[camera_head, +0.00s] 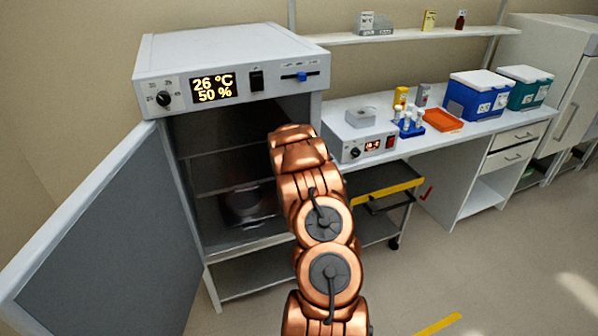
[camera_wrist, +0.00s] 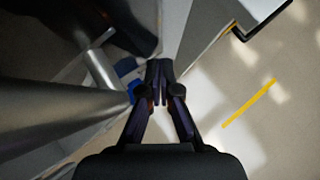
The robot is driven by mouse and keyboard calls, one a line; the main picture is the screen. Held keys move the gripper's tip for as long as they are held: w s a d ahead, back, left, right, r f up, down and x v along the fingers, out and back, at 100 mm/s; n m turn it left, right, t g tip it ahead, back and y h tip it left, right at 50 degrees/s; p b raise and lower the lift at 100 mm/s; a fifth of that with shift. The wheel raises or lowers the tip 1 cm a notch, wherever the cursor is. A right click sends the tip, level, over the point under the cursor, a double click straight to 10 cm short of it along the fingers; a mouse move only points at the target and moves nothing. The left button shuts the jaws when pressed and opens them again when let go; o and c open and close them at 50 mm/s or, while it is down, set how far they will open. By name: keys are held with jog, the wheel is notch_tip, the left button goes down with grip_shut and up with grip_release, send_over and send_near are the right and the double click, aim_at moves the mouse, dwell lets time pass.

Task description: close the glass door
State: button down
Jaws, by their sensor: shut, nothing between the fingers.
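The glass door (camera_head: 110,235) is a dark grey pane in a pale frame. It stands wide open at the left in the head view, swung out from the left front edge of the cabinet (camera_head: 228,52). The cabinet's shelves are exposed, with a dark object (camera_head: 246,205) on one of them. My arm reaches up in front of the right part of the opening and hides some of it. My gripper (camera_wrist: 160,68) shows in the wrist view, its fingers shut and empty. In the head view it is hidden behind my arm.
A bench (camera_head: 470,125) to the right holds a device (camera_head: 358,140), an orange tray (camera_head: 443,120) and a blue cooler box (camera_head: 477,95). A black cart with a yellow edge (camera_head: 390,188) stands under it. The floor (camera_head: 500,265) at the right is clear.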

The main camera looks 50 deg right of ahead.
jog(key=shift+w+d, duration=0.25)
jog(key=shift+w, duration=0.35)
jog(key=shift+s, duration=0.1)
